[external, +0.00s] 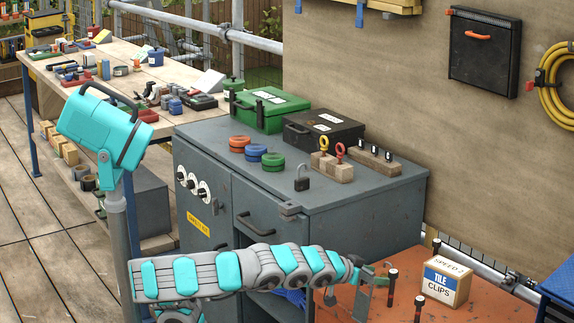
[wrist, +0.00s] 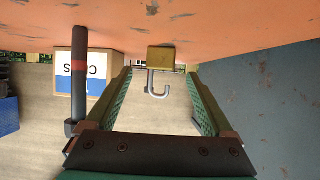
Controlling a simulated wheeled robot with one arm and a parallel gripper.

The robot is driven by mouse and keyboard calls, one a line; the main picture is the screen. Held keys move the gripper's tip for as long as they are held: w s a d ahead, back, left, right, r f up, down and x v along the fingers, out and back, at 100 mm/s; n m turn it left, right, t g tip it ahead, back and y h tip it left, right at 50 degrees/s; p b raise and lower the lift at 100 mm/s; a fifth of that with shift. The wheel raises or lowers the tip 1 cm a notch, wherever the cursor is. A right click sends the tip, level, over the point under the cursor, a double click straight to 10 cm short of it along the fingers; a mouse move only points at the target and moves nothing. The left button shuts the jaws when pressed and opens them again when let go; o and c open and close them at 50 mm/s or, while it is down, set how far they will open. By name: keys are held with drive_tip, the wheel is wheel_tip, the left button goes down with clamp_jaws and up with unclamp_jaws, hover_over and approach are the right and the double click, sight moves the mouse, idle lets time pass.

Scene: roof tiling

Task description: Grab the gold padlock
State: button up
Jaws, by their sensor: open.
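The gold padlock (wrist: 160,53) shows in the wrist view, its brass body against the orange surface and its grey open-hook-shaped shackle pointing down in the picture. My gripper (wrist: 159,74) is open, with one green-padded finger on each side of the shackle's line. The padlock appears centred between the fingertips or just beyond them; I cannot tell the exact depth. No finger visibly touches it. In the external view my gripper (external: 371,290) is low over the orange table, and I cannot make out the gold padlock clearly there.
The orange table (external: 399,307) holds a tile clips box (external: 446,281) and several dark upright posts; one post (wrist: 79,85) stands close beside my gripper in the wrist view. The grey cabinet (external: 385,207) stands behind, with a black padlock (external: 302,184) on top.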

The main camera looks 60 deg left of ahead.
sight(386, 276)
drive_tip(key=shift+x, duration=2.3)
clamp_jaws()
